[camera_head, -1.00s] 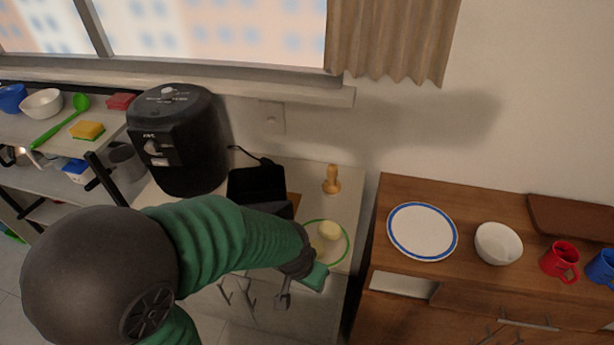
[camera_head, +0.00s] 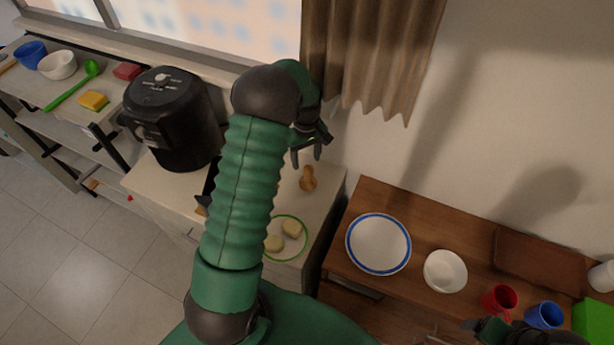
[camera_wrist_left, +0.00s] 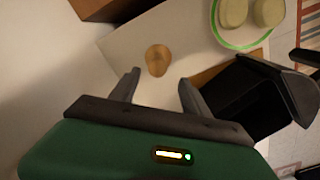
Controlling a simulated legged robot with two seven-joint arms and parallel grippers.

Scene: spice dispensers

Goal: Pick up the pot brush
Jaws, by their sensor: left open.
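The pot brush (camera_head: 308,179), a small tan wooden piece with a knob-like top, stands on the light counter near the wall. In the left wrist view the brush (camera_wrist_left: 158,60) shows from above, just beyond the fingertips and roughly between their lines. My left gripper (camera_head: 307,158) is open and empty, above the brush and pointing down; its two spread fingers also show in the left wrist view (camera_wrist_left: 160,80). No contact with the brush shows. My right gripper (camera_head: 482,328) shows only partly at the lower right, and its jaws cannot be made out.
A green-rimmed plate (camera_head: 304,249) with two pale round pieces lies in front of the brush. A black appliance (camera_head: 172,120) stands to the left; its black basket (camera_wrist_left: 262,98) is close to my left gripper. A wooden cabinet with a blue-rimmed plate (camera_head: 378,244) stands right.

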